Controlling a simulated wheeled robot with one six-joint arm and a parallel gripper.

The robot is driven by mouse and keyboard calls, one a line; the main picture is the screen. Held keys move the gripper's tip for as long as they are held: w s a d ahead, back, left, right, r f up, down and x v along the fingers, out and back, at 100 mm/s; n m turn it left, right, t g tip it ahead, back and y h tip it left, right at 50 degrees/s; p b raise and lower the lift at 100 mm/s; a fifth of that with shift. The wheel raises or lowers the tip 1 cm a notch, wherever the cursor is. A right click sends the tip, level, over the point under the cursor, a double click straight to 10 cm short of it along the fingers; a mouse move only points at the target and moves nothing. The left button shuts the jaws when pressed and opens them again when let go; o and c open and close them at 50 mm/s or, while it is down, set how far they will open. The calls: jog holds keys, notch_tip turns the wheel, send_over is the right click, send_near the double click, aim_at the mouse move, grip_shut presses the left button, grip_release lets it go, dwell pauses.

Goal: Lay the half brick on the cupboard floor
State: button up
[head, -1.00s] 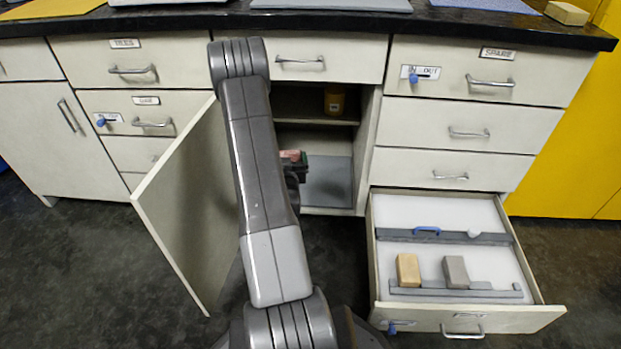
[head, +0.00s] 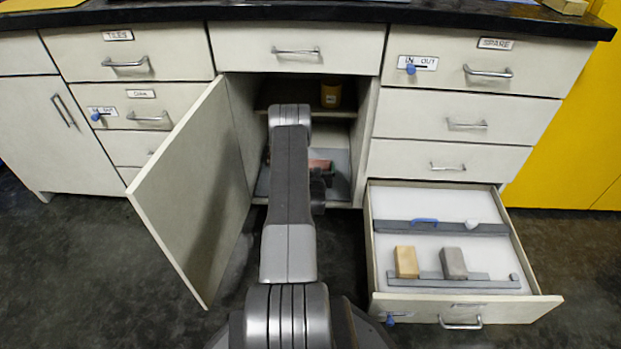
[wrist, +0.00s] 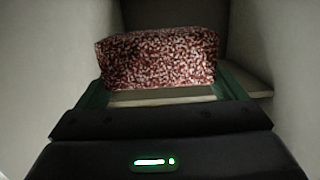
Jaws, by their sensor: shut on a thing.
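The half brick shows in the wrist view (wrist: 160,58) as a speckled red block between the green-edged fingers of my gripper (wrist: 160,92). My gripper is shut on it. In the head view, the reddish half brick (head: 320,165) shows just beyond my arm, inside the open cupboard, with my gripper (head: 322,176) partly hidden by the arm. The grey cupboard floor (head: 340,188) shows beside and below it. I cannot tell whether the brick touches the floor.
The cupboard door (head: 190,190) stands open to the left. At right, an open drawer (head: 455,312) holds a tan block (head: 406,262) and a grey block (head: 454,264).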

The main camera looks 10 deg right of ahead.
notch_tip(320, 180, down, 9)
jog(key=b, duration=0.3)
jog(key=shift+f, duration=0.1)
jog(key=o, duration=1.1)
jog(key=shift+s+r, duration=0.25)
jog(key=shift+s, duration=0.05)
jog(key=p+v, duration=0.4)
jog(key=v, duration=0.7)
jog(key=shift+s+f, duration=0.1)
jog(key=shift+s, duration=0.15)
